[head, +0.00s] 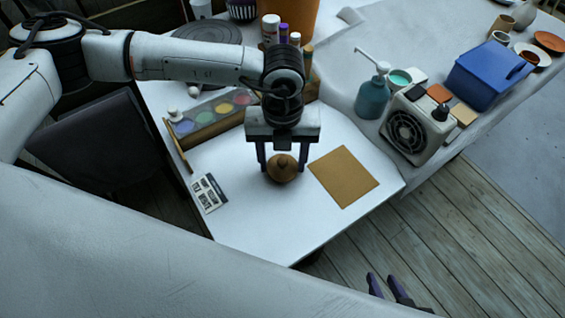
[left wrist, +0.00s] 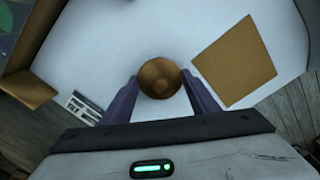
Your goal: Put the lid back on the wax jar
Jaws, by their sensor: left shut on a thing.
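A round brown wooden-looking lid with a small knob on top (head: 283,171) is between the fingers of my left gripper (head: 282,169), over the white table. It also shows in the left wrist view (left wrist: 160,78), between the two dark fingers (left wrist: 161,92). My left gripper points down and is shut on it. I cannot tell whether the wax jar is under it, or whether it touches the table. My right gripper (head: 386,280) is at the bottom edge of the head view, over the wooden floor, with its fingers apart and nothing between them.
A tan square sheet (head: 344,176) lies right of the lid, and a printed card (head: 209,193) lies left. A paint palette box (head: 215,115) stands behind. A pump bottle (head: 372,98), a fan heater (head: 416,125) and a blue box (head: 488,75) stand right. The table front is clear.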

